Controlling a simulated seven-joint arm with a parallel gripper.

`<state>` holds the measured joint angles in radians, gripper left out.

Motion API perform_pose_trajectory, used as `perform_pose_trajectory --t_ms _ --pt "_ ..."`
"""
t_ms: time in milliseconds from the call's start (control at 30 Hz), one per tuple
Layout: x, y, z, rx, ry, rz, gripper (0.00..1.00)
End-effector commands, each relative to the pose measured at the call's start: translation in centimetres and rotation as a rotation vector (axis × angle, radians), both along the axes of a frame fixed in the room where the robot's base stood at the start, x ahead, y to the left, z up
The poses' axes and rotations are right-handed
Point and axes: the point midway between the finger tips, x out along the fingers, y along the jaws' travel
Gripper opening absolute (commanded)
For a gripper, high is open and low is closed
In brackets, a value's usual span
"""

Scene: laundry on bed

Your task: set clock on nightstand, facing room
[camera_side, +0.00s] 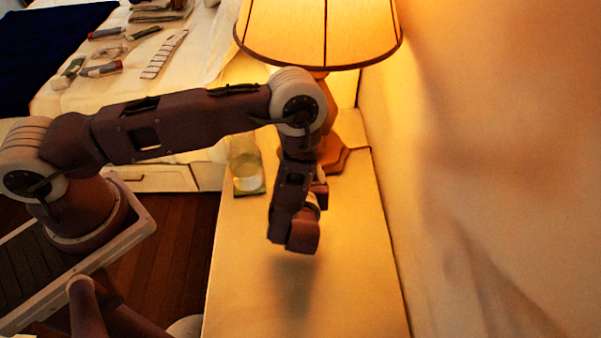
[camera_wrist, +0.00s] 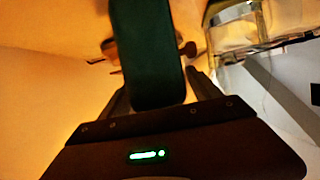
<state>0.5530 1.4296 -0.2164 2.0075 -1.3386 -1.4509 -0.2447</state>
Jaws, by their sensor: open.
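In the wrist view a dark green, rounded block (camera_wrist: 147,45), which looks like the back or top of the clock, stands between the two fingers of my gripper (camera_wrist: 156,78). No dial shows, so I cannot tell which way it faces. The jaws are open around it; contact with the fingers is unclear. In the side view my wrist is low over the wooden nightstand (camera_side: 345,280), in front of the lamp. My fingers and the clock are mostly hidden there behind my own arm.
A lit lamp with a yellow shade (camera_side: 320,30) stands at the back of the nightstand. A glass (camera_side: 248,175) stands at its left edge, also seen in the wrist view (camera_wrist: 236,32). The wall is close on the right. The nightstand's front is clear. Laundry lies on the bed (camera_side: 205,50).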

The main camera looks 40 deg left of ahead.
Motion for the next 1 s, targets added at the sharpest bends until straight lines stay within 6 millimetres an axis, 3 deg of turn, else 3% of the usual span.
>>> perform_pose_trajectory --t_ms 167,433,667,900,1000 --pt "-1.1 -1.3 0.8 -0.001 0.0 -0.004 0.73" --pt "-5.3 -5.5 3.3 -0.002 -0.001 -0.006 0.73" --pt "-7.6 -7.6 4.6 -0.001 -0.001 -0.002 0.73" --pt "-7.7 -8.0 4.9 -0.009 0.001 -0.001 0.73" --pt "-5.6 -9.4 6.1 -0.128 0.013 -0.015 0.73"
